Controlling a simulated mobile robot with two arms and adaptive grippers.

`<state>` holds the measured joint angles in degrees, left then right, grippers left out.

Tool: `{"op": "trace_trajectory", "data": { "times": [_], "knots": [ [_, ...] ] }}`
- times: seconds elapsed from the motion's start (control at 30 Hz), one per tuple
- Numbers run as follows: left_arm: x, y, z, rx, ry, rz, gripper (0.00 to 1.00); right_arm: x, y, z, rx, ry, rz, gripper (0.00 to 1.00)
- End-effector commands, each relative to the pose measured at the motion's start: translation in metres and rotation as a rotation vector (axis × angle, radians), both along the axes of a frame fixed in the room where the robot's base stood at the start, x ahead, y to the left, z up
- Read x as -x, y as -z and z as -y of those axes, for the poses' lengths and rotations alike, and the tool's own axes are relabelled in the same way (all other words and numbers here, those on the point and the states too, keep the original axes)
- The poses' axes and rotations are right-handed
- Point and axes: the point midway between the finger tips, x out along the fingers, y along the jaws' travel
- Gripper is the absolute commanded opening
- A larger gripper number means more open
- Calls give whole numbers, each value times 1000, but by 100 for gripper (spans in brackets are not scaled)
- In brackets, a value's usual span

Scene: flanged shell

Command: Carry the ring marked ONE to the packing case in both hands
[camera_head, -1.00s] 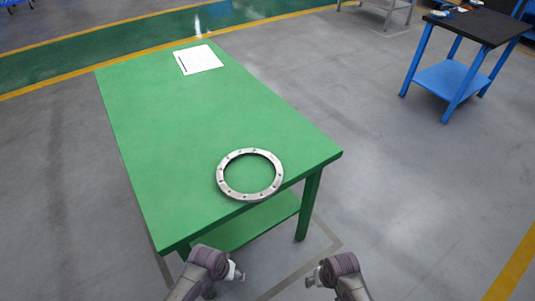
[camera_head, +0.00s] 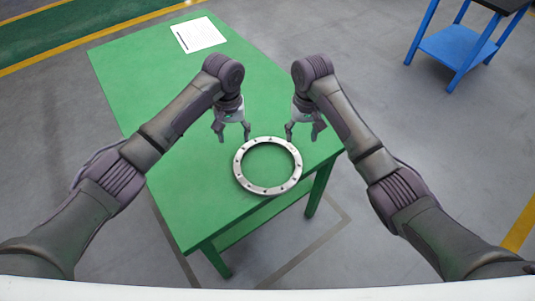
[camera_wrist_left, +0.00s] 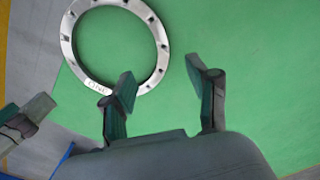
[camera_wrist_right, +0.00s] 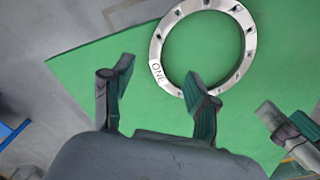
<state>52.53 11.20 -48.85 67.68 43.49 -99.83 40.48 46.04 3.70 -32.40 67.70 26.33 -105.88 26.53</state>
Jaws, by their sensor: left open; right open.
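The grey metal flanged ring (camera_head: 267,190) lies flat on the green table (camera_head: 135,80), near its front right corner. The word ONE shows on its rim in the right wrist view (camera_wrist_right: 157,50). The left wrist view shows a tag on the ring (camera_wrist_left: 66,42) that I cannot read clearly. My left gripper (camera_head: 233,132) is open and empty, above the table just beyond the ring's far left side. My right gripper (camera_head: 303,132) is open and empty, beyond the ring's far right side, by the table edge. Neither visibly touches the ring. No packing case is in view.
A white paper sheet (camera_head: 199,34) lies at the table's far end. A blue stand with a dark top (camera_head: 457,48) is at the far right. The middle of the table is clear, and grey floor (camera_head: 400,110) lies open to the right.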

Motion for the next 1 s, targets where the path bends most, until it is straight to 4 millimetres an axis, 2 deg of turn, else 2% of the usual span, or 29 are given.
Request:
{"op": "trace_trajectory", "data": {
  "times": [0.3,0.47,0.67,1.0],
  "knots": [
    [-2,-3,-1,-5,-8,-2,59,-2,-3,1,5,5,-3,59],
    [-2,4,-1,-6,-7,-3,59,-2,4,1,5,5,-4,59],
    [-1,34,-1,-7,-8,-5,59,-1,34,1,6,5,-7,59],
    [0,100,-1,-6,-7,-5,59,0,100,0,5,4,-6,59]
  ]
}}
